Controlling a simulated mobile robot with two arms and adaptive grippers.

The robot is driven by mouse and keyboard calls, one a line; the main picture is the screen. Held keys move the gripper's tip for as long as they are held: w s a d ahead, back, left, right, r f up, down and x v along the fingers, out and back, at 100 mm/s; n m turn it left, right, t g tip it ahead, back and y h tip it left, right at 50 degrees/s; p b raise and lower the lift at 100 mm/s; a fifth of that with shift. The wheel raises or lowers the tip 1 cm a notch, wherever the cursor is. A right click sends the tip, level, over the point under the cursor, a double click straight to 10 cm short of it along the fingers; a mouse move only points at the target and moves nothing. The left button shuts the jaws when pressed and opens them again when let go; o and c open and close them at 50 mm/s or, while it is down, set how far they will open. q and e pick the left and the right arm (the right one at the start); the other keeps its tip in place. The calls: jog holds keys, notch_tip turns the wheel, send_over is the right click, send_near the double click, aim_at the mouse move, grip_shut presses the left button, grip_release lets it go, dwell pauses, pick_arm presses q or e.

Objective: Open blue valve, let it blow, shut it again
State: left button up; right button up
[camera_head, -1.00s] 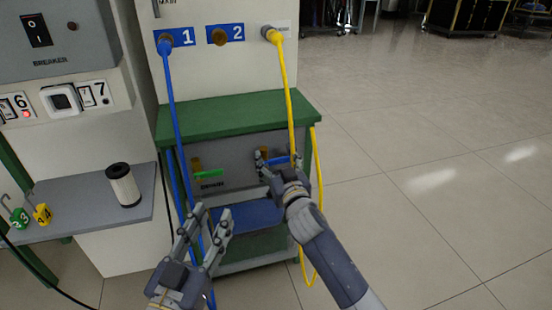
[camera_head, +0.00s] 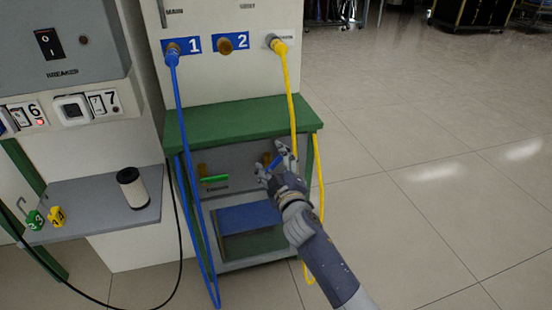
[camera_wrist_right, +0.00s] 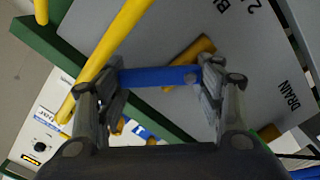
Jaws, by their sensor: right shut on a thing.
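The blue valve handle (camera_head: 275,163) is on the grey panel under the green bench top, at the right. In the head view it slants up to the right, partly hidden by my fingers. My right gripper (camera_head: 272,161) is shut on it. In the right wrist view the blue handle (camera_wrist_right: 158,77) spans between the two fingers, in front of a brass pipe stub (camera_wrist_right: 190,60). A green valve handle (camera_head: 214,179) lies about level on the same panel, to the left. My left gripper is out of view.
A yellow hose (camera_head: 291,105) hangs close beside my right gripper, and a blue hose (camera_head: 181,110) runs down at the left. A grey shelf (camera_head: 95,205) holds a white cylinder (camera_head: 133,190) and yellow and green tags. The floor at the right is clear.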

jog(key=n, duration=0.2)
jog(key=a+n+p, duration=0.1)
jog(key=shift+s+r+n, duration=0.15)
jog(key=shift+r+n, duration=0.1)
jog(key=shift+n, duration=0.15)
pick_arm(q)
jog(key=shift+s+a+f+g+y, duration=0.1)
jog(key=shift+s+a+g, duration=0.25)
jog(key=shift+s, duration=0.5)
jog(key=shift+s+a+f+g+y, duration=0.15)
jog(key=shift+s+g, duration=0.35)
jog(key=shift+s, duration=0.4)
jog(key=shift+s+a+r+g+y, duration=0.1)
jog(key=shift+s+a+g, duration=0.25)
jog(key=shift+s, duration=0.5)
pick_arm(e)
jog(key=shift+s+a+f+n, duration=0.1)
jog(key=shift+a+n, duration=0.15)
jog(key=shift+n, duration=0.9)
jog(key=shift+s+a+n, duration=0.1)
jog(key=shift+a+n, duration=0.1)
jog(key=shift+n, duration=0.95)
pick_arm(q)
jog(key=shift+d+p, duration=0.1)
jog(key=shift+p, duration=0.2)
pick_arm(e)
jog(key=o, duration=1.1)
jog(key=shift+a+f, duration=0.1)
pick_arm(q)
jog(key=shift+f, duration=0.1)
